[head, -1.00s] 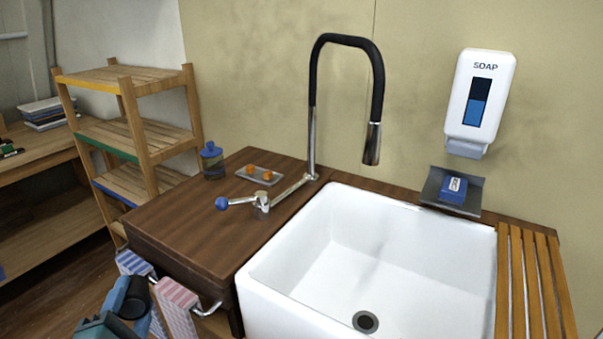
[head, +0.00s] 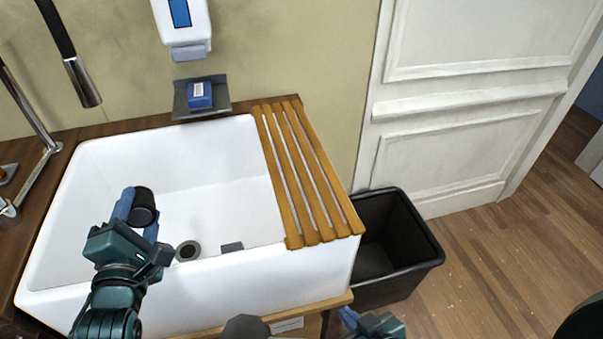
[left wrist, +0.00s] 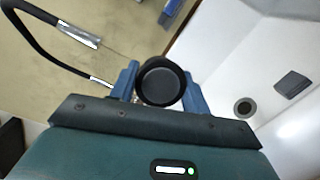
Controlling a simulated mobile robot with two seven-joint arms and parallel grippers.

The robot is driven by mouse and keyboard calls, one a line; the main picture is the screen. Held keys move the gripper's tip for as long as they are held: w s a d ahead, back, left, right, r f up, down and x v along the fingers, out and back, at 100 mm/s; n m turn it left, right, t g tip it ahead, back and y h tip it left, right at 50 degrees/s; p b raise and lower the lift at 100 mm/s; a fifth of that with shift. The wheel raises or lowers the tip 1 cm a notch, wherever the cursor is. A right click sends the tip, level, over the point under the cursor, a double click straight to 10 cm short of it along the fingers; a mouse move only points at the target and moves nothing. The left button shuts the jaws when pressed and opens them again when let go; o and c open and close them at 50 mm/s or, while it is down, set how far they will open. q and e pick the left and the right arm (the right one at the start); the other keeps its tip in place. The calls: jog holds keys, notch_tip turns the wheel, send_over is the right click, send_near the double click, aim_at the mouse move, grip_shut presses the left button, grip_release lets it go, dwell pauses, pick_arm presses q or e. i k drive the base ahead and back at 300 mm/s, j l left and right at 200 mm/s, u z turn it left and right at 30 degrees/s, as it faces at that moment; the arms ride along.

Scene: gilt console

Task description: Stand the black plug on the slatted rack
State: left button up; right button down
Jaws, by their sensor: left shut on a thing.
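The black plug (head: 146,207) is a short round cylinder between the blue fingers of my left gripper (head: 138,208). My left gripper is shut on it and holds it over the left part of the sink. In the left wrist view the plug (left wrist: 160,83) shows its round, hollow-looking end to the camera. The slatted wooden rack (head: 306,174) lies across the right end of the sink, to the right of the plug and apart from it. Its slats are bare. My right gripper (head: 362,322) shows only partly at the bottom edge; its jaw opening cannot be made out.
The white sink (head: 205,165) has a drain (head: 188,251) and a small dark grey block (head: 232,247) in it. A tap spout (head: 84,85) hangs at upper left. A blue soap box (head: 199,95) sits on a wall shelf (head: 222,107). A black bin (head: 425,240) stands right of the sink.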

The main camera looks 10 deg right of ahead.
aim_at(298, 160)
jog(key=i+l+z, duration=0.1)
jog(key=l+z, duration=0.3)
jog(key=i+l+z, duration=0.1)
jog(key=z, duration=0.3)
jog(key=i+l, duration=0.35)
jog(key=l, duration=0.15)
